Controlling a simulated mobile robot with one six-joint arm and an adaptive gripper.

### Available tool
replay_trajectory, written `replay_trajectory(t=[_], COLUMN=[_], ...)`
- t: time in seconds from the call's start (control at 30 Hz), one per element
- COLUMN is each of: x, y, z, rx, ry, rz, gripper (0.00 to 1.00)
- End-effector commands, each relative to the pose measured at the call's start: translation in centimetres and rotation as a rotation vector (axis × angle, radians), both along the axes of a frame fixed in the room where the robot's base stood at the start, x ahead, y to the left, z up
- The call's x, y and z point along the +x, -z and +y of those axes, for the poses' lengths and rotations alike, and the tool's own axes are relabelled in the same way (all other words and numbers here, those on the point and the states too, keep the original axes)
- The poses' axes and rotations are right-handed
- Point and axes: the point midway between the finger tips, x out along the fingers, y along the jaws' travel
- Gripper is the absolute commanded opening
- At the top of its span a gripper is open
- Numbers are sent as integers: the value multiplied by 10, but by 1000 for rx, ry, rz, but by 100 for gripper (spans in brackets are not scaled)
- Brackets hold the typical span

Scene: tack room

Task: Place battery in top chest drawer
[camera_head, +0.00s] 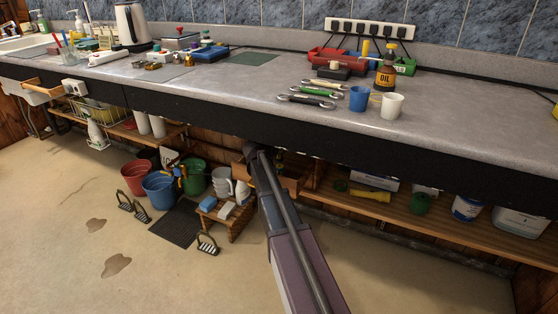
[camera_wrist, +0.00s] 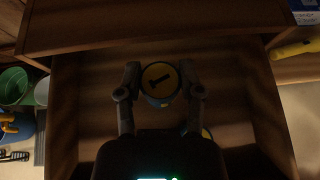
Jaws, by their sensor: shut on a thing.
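My gripper (camera_wrist: 160,88) is shut on the battery (camera_wrist: 158,78), a round thing whose yellow end with a dark mark faces the wrist camera. A bluish side shows below that end. The battery is over the open top chest drawer (camera_wrist: 88,125), whose wooden walls show on both sides; I cannot tell its height above the drawer bottom. The wooden chest (camera_wrist: 150,22) crosses the top of the wrist view. In the head view, the chest (camera_head: 290,184) is under the counter, and my arm hides the gripper tips and battery.
The dark counter edge (camera_head: 200,116) runs above the chest. A low shelf (camera_head: 450,222) with a yellow flashlight (camera_head: 370,195) lies to the right. Buckets, including a green one (camera_head: 194,178), and a small wooden stool (camera_head: 225,218) stand left. A small yellow item (camera_wrist: 207,133) shows partly behind my gripper.

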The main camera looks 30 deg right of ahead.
Motion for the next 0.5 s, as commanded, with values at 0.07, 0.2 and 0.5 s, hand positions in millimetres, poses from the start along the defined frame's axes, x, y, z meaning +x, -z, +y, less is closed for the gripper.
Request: replay_trajectory(t=[0.07,0.2,0.5], x=[0,0,0], y=[-1,-1,12], z=[0,0,0], rx=[0,0,0], ry=[0,0,0], rz=[0,0,0], gripper=[0,0,0])
